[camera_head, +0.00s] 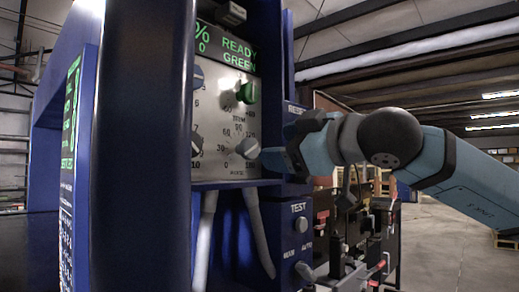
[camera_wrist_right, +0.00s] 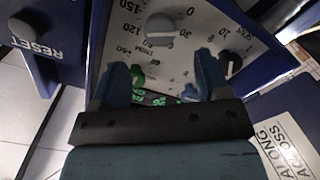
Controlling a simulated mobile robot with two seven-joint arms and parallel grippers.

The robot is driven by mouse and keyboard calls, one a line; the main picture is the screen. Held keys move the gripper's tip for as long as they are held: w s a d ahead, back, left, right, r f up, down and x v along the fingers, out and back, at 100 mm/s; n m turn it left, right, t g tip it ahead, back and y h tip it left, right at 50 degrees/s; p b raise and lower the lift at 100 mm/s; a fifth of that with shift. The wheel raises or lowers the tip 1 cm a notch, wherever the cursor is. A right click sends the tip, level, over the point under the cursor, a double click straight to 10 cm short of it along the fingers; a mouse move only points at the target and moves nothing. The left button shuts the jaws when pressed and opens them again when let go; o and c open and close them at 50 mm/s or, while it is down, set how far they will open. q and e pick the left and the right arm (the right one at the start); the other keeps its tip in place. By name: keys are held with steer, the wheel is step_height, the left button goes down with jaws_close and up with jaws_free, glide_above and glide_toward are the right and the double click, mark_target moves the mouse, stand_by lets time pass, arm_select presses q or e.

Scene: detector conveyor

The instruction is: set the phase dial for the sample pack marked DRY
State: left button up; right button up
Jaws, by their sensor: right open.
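The phase dial (camera_head: 248,147) is a grey knob at the lower right of the detector's control panel, with a printed degree scale around it. It also shows in the right wrist view (camera_wrist_right: 160,28), upside down, just beyond the fingertips. My right gripper (camera_head: 276,158) is close to the dial, to its right. In the wrist view my right gripper (camera_wrist_right: 160,64) has its two blue fingers apart with nothing between them, and the dial is not gripped. My left gripper is out of view. No sample pack marked DRY can be made out.
A READY GREEN display (camera_head: 238,52) is on top. A RESET button (camera_wrist_right: 30,35) and a TEST button (camera_head: 301,224) are nearby. A thick blue post stands at left.

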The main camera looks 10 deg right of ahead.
steer(key=v, duration=0.5)
steer(key=shift+s+d, duration=0.15)
steer(key=shift+s, duration=0.15)
steer(key=shift+f, duration=0.1)
